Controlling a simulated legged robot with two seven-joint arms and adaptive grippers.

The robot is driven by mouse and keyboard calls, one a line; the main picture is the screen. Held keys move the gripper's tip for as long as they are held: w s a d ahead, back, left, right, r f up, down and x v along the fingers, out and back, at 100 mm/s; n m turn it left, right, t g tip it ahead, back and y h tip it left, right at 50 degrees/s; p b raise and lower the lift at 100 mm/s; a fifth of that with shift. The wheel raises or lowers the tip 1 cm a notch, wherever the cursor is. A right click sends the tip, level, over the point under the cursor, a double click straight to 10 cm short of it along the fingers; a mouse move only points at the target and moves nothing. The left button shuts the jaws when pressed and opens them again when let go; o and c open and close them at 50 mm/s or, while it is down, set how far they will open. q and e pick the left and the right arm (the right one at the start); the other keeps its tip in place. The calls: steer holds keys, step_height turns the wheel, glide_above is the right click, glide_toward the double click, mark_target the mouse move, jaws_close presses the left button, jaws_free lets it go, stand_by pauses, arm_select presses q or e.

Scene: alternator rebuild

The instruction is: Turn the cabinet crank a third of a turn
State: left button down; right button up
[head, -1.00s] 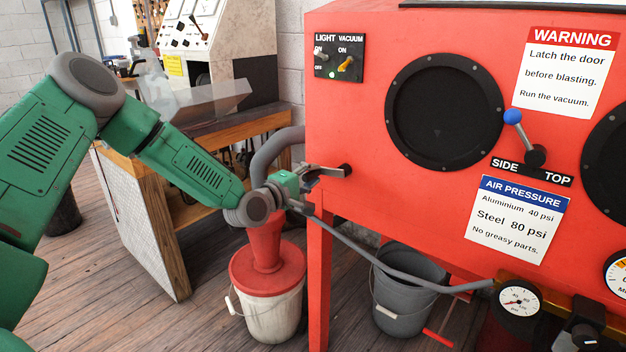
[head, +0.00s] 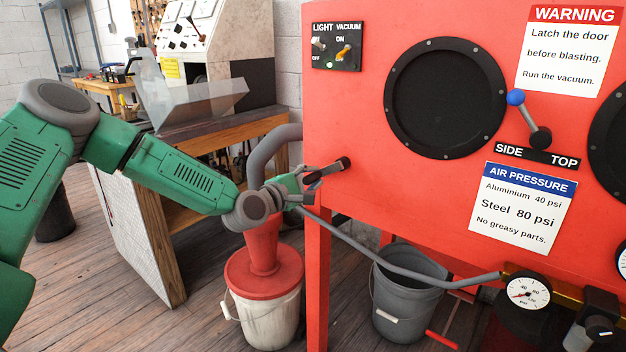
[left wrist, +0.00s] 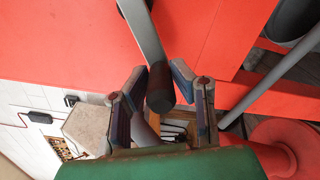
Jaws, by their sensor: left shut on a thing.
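The crank's dark end (head: 344,163) shows at the left of the red cabinet's front face in the head view. In the left wrist view its grey arm (left wrist: 143,28) comes down from the top to a dark round grip (left wrist: 160,92). My left gripper (head: 312,182) comes in from the left and is shut on the crank grip. In the left wrist view its two fingers (left wrist: 153,92) stand on either side of the grip. The fingers hide part of the crank in the head view. My right gripper is not in view.
The red cabinet (head: 350,110) fills the right. A lever with a blue ball (head: 515,97) sits by the SIDE/TOP label. Below my left gripper stands a white bucket with a red lid (head: 262,272). A grey bucket (head: 402,325) and a grey hose (head: 400,268) are under the cabinet.

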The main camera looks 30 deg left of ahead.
arm_select(q)
steer(key=shift+a+f, duration=0.1)
steer(key=shift+f, duration=0.15)
steer(key=c, duration=1.4)
jaws_free()
steer(key=shift+o, duration=0.2)
steer(key=shift+a, duration=0.1)
steer(key=shift+s, duration=0.3)
steer(key=s+a, duration=0.1)
steer(key=s, duration=1)
